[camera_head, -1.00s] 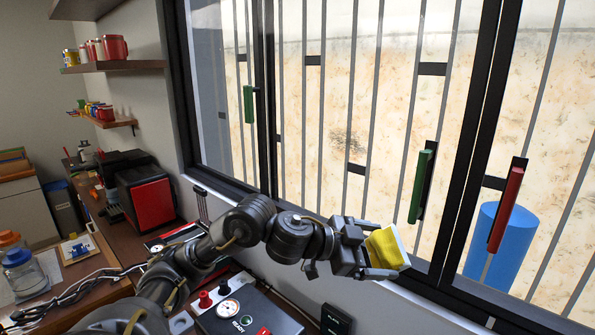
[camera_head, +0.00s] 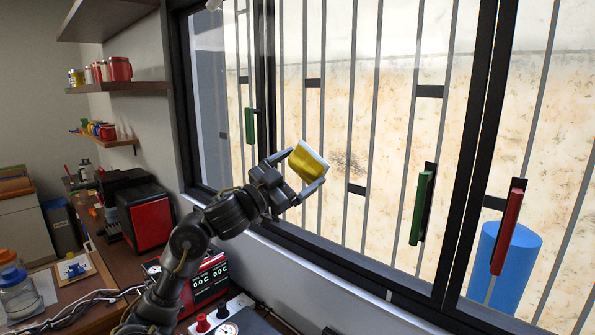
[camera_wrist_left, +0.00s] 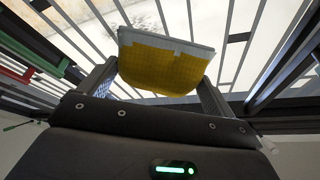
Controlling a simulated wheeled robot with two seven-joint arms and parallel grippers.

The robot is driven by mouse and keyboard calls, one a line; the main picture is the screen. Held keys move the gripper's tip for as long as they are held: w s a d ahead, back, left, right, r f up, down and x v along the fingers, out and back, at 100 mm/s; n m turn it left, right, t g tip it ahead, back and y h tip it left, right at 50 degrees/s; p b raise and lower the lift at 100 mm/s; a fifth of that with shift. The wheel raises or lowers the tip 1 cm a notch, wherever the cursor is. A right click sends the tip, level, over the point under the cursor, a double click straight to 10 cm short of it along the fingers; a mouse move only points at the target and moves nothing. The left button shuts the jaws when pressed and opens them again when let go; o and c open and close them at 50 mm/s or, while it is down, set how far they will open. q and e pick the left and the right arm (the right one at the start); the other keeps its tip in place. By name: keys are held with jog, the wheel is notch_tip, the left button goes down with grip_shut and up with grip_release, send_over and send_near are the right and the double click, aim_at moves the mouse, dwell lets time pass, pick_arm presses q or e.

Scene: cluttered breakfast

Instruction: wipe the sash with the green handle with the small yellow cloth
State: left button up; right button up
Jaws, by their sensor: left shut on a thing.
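The small yellow cloth (camera_head: 308,166), yellow with a white side, is held between the fingers of my left gripper (camera_head: 298,176), which is shut on it. In the left wrist view the cloth (camera_wrist_left: 165,68) spans between both fingers. It is in front of the window's middle sash; I cannot tell whether it touches the glass. That sash has a green handle (camera_head: 421,207) to the right of my gripper. Another green handle (camera_head: 250,126) is on the sash further left. A red handle (camera_head: 507,226) is on the right sash. My right gripper is not in view.
Dark window frame posts (camera_head: 470,150) and thin bars divide the panes. A blue cylinder (camera_head: 505,262) stands behind the right pane. Below the window, a counter holds a red-fronted box (camera_head: 151,222) and a device with a lit display (camera_head: 208,280). Shelves (camera_head: 118,88) hang at left.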

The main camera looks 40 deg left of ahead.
aim_at(358, 161)
pick_arm(q)
jog(key=shift+w, duration=3)
jog(key=shift+w, duration=0.9)
jog(key=shift+s+d+p, duration=0.1)
jog(key=shift+d+p, duration=0.45)
jog(key=shift+d, duration=1.35)
jog(key=shift+d, duration=0.1)
jog(key=shift+d, duration=0.9)
jog(key=shift+w+d+p, duration=0.2)
jog(key=shift+d+p, duration=0.15)
jog(key=shift+d, duration=0.6)
jog(key=shift+d, duration=0.1)
